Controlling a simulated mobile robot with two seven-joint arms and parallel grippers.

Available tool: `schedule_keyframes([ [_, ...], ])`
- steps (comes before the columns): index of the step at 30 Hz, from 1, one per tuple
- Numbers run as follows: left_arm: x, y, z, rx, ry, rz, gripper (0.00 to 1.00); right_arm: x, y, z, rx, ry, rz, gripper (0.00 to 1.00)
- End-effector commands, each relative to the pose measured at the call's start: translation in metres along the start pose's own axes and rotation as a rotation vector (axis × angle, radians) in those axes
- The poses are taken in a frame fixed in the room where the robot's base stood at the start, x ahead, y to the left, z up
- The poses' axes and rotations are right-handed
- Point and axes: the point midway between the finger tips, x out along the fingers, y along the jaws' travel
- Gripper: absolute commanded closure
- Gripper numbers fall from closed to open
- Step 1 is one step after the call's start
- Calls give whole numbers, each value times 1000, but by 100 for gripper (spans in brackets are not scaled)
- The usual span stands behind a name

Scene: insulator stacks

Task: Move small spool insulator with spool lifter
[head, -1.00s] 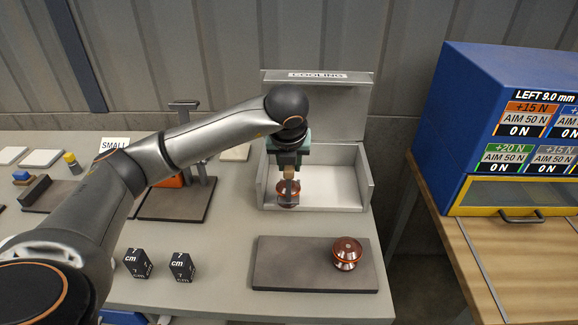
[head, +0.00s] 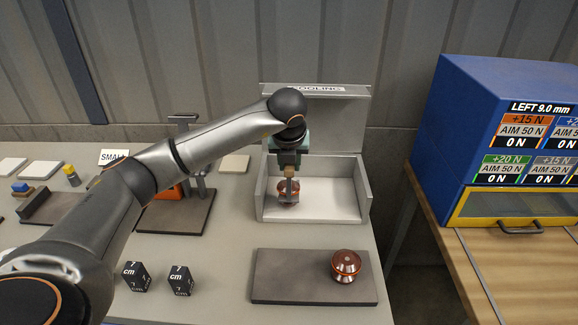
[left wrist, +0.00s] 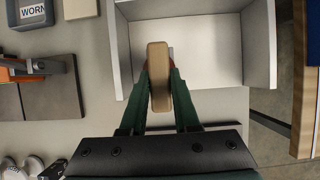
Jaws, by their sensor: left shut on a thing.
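My left gripper (head: 289,158) is shut on the tan handle of the spool lifter (head: 291,172), which hangs down below it. The handle (left wrist: 158,75) shows between the fingers in the left wrist view. A small copper-coloured spool insulator (head: 287,194) is at the lifter's lower end, in the left part of the open box marked COOLING (head: 364,190). I cannot tell whether the spool touches the box floor. In the left wrist view the handle hides most of it. Another copper spool insulator (head: 346,266) stands on the dark mat (head: 285,277). My right gripper is not in view.
Two dark "cm" cubes (head: 180,280) stand at the front of the table. A dark stand (head: 184,215) with an upright is left of the box, near a SMALL sign (head: 113,157). A blue cabinet (head: 455,120) stands at right. The box's right side is empty.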

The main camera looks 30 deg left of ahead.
Motion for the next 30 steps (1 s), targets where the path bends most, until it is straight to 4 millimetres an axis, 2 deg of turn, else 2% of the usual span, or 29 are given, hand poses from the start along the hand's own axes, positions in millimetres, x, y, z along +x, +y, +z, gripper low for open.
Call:
schedule_keyframes([
  [7, 5, 0, 12, -2, -4, -1, 100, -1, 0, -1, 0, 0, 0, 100],
  [27, 39, 0, 0, 1, 68, 0, 100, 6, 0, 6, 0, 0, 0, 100],
  [30, 37, 0, -3, 3, 68, -1, 100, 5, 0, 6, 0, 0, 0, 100],
])
